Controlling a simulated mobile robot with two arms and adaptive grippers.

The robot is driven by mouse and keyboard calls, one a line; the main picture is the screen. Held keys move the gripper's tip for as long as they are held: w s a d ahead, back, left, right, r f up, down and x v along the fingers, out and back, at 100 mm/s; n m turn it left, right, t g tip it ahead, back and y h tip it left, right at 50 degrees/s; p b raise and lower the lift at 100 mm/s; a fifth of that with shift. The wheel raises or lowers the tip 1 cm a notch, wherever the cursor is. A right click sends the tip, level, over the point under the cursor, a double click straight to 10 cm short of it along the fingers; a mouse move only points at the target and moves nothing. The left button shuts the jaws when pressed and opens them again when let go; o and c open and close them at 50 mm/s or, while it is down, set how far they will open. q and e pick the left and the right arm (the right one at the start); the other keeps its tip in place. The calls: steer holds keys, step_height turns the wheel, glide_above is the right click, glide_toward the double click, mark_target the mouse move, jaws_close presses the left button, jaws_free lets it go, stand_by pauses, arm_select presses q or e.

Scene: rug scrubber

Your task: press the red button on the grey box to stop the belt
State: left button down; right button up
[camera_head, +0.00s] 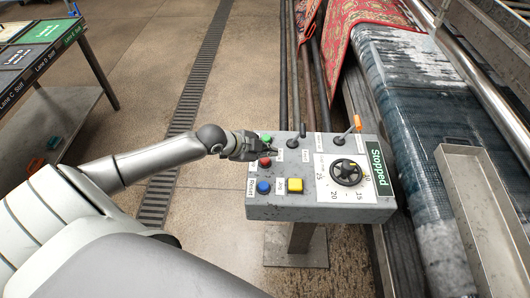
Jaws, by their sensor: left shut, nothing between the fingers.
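The grey box (265,212) stands on a post right of centre. Its red button (265,162) is on the left part of the top face, with a green button (266,138) beyond it. A green display (378,168) on the box's right side reads "Stopped". My left gripper (266,149) is shut and empty, its fingertips over the box's left edge between the green and red buttons. I cannot tell whether it touches the panel. My right gripper is not in view.
The box also carries a blue button (263,187), a yellow button (295,185), a black dial (346,172) and levers. A wet rug (415,110) lies on the machine at right. A table (45,60) with lane labels stands at upper left. A drain grate (195,90) crosses the floor.

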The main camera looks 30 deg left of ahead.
mark_target(267, 162)
arm_select(q)
steer(key=shift+r+p, duration=1.95)
steer(key=shift+r, duration=0.4)
steer(key=shift+f, duration=0.1)
